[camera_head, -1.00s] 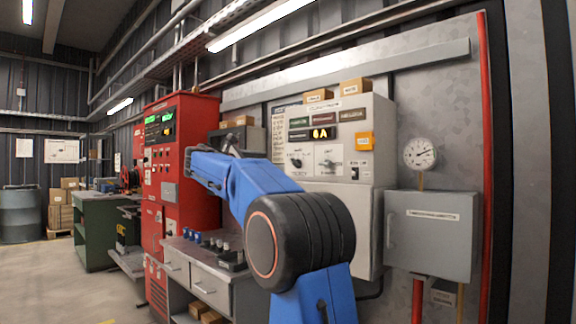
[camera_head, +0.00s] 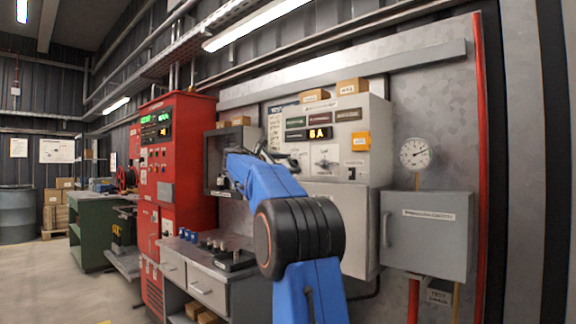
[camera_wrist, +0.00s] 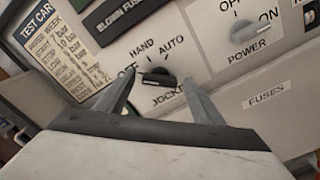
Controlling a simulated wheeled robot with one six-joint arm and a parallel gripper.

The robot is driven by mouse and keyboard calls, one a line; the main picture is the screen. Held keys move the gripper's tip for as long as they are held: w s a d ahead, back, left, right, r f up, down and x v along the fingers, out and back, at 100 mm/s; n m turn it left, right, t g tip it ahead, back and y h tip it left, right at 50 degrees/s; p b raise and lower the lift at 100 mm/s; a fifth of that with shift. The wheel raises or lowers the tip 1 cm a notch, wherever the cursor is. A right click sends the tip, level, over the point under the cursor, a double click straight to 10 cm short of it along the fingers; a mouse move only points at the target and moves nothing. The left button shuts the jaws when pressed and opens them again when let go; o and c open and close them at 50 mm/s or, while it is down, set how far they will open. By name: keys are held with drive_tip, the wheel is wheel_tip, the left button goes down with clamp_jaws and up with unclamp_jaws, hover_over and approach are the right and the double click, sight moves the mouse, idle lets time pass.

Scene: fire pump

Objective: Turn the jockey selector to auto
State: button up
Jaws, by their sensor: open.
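The jockey selector (camera_wrist: 157,77) is a small dark knob on the pale panel, with OFF, HAND and AUTO printed around it. Its bar looks roughly sideways in the wrist view; I cannot tell which mark it points at. My gripper (camera_wrist: 159,78) is open, with one finger on each side of the knob, close to the panel. I cannot tell whether the fingers touch it. In the head view, my gripper (camera_head: 268,153) is at the left part of the grey control panel (camera_head: 372,108), and the arm and gripper largely hide the selector.
The power selector (camera_wrist: 257,30) is to the upper right of the jockey selector, with a fuses label (camera_wrist: 266,95) below it. A test card (camera_wrist: 55,50) is at the left. A workbench (camera_head: 205,268) stands below, and a red cabinet (camera_head: 185,150) is to the left.

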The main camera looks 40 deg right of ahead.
drive_tip(key=shift+c, duration=0.3)
drive_tip(key=c, duration=1)
drive_tip(key=shift+m, duration=0.4)
drive_tip(key=m, duration=0.4)
drive_tip(key=shift+m, duration=0.3)
drive_tip(key=m, duration=1)
drive_tip(key=shift+m, duration=2.2)
drive_tip(key=shift+f, duration=0.1)
